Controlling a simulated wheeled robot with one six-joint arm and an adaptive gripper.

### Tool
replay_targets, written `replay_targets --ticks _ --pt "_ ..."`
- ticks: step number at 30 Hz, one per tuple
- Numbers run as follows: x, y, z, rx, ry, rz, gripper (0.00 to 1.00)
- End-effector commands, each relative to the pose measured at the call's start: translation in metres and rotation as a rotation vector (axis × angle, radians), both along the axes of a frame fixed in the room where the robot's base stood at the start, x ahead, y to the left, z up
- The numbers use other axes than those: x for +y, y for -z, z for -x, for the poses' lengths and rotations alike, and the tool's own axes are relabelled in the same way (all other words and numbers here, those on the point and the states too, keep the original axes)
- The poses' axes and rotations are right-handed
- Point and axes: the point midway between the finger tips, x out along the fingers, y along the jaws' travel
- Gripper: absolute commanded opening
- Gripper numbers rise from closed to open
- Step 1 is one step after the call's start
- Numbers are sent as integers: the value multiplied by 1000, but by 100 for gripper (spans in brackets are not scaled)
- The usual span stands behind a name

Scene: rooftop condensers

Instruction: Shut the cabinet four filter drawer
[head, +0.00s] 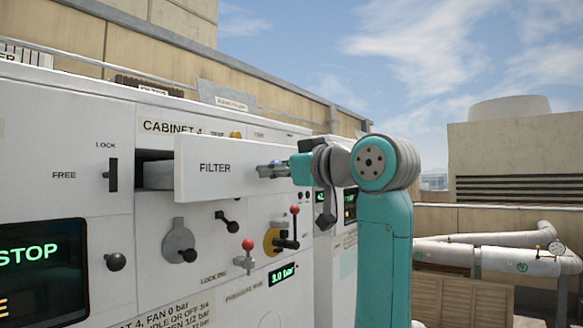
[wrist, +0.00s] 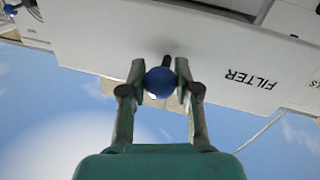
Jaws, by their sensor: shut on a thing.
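The white filter drawer (head: 228,168), lettered FILTER, sticks out of cabinet four (head: 60,120), with a dark gap showing at its left behind the front. In the wrist view the drawer front (wrist: 228,48) lies across the top, its lettering upside down. My gripper (head: 270,169) is at the right part of the drawer front. In the wrist view my gripper (wrist: 160,82) has its two fingers closed on the drawer's blue ball knob (wrist: 160,83), one finger on each side. In the head view the knob is mostly hidden by the fingers.
Below the drawer the cabinet face carries a grey round lever (head: 178,240), a red-tipped lever (head: 247,245) and a yellow-backed handle (head: 277,240). A LOCK/FREE lever (head: 113,175) is at the left. White pipes (head: 500,255) run at the right, away from the arm.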

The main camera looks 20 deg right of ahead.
Motion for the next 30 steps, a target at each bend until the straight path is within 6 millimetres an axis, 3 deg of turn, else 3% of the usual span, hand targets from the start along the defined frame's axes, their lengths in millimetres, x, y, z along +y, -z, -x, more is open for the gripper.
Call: replay_targets --ticks 5,21,30 --pt "16 -1 -22 0 2 -2 0" --pt "85 -1 -120 -1 6 0 0" --pt "102 -1 -147 -3 8 0 0"
